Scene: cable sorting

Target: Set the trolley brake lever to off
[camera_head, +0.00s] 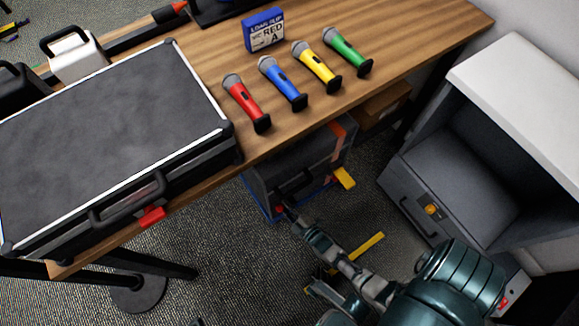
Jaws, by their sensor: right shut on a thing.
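The trolley (265,200) has a blue base and stands under the table, with a dark grey case (300,160) on it. My right gripper (287,212) reaches in from the lower right to the trolley's near side. Its fingers are shut on a small part there, which appears to be the brake lever; the fingers mostly hide it, and its setting cannot be told. A short yellow piece (343,178) sticks out at the trolley's right side, apart from my gripper. My left gripper is out of view.
The wooden table (205,65) overhangs the trolley. It bears a large flight case (100,130), several coloured microphones (317,66) and a blue box (264,29). A grey cabinet (455,170) stands at the right. A yellow strip (370,247) lies on the carpet beside my arm.

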